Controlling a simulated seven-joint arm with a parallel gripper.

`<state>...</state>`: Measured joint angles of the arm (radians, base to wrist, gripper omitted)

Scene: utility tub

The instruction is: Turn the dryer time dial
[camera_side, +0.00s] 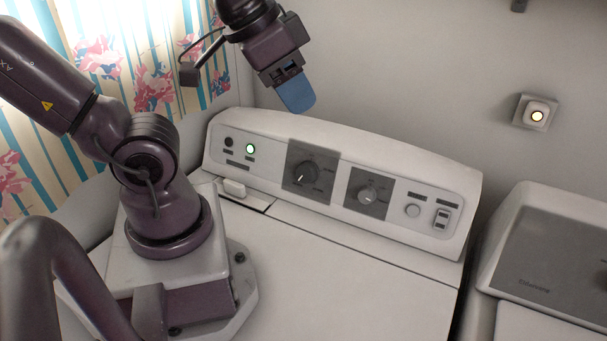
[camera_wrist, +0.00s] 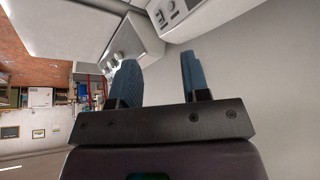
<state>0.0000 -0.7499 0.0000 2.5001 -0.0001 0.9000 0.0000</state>
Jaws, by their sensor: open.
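A white machine's sloped control panel (camera_side: 232,164) carries a larger dark dial (camera_side: 306,171) with a light pointer mark, on a grey square plate. A smaller grey dial (camera_side: 368,193) on its own dark plate is to its right. I cannot read which one is the time dial. My gripper (camera_side: 297,95), with blue fingers, hangs in the air above the larger dial, apart from the panel. In the wrist view my gripper (camera_wrist: 158,66) is open with nothing between its fingers, and panel knobs (camera_wrist: 117,57) show beyond the left finger.
The panel also has a lit green lamp (camera_side: 250,148), a round button (camera_side: 413,211) and a rocker switch (camera_side: 442,217). A second white machine (camera_side: 530,215) stands at the right. A lit wall button (camera_side: 537,115) is on the back wall. A flowered curtain (camera_side: 110,55) hangs at the left.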

